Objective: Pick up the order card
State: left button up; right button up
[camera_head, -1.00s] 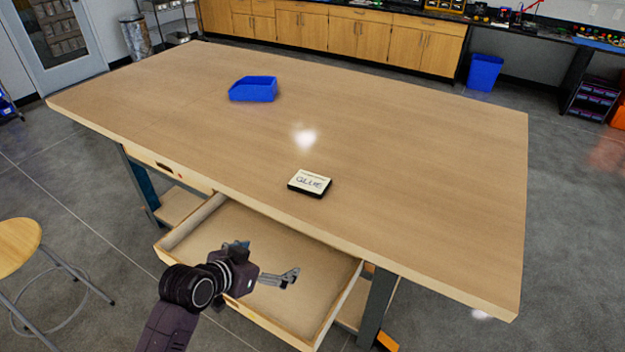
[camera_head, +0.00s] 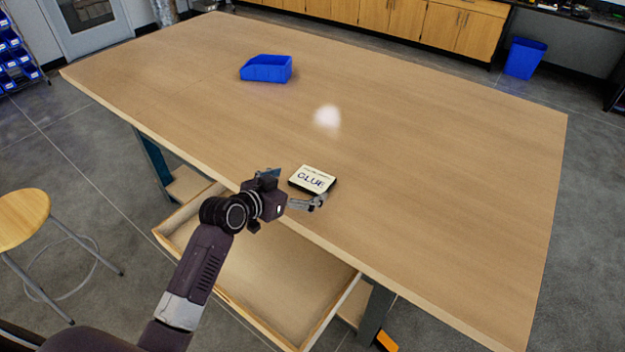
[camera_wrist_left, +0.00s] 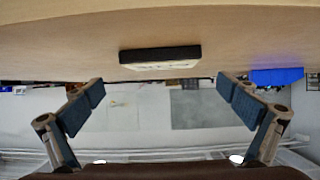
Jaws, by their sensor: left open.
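The order card (camera_head: 312,179) is a small white card marked "GLUE" on a dark base. It lies near the front edge of the wooden table in the head view. In the left wrist view the card (camera_wrist_left: 160,58) shows as a thin dark-edged slab on the tabletop, ahead of the fingers and centred between them. My left gripper (camera_head: 318,203) is open and empty at the table's front edge, close to the near side of the card. In the left wrist view the left gripper (camera_wrist_left: 160,92) has its two fingers spread wide. My right gripper is not in view.
The wooden table (camera_head: 430,170) is mostly clear. A blue bin (camera_head: 266,70) stands toward its back left and also shows in the left wrist view (camera_wrist_left: 276,77). An open, empty-looking drawer (camera_head: 275,275) juts out below the front edge. A stool (camera_head: 24,220) stands at the left.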

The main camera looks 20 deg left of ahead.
aim_at(312, 180)
pick_arm(q)
jog(key=shift+w+d+f, duration=0.1)
jog(key=shift+w, duration=0.3)
jog(key=p+x, duration=0.1)
jog(key=x, duration=0.3)
jog(key=shift+f, duration=0.25)
jog(key=shift+c, duration=1)
jog(key=c, duration=1)
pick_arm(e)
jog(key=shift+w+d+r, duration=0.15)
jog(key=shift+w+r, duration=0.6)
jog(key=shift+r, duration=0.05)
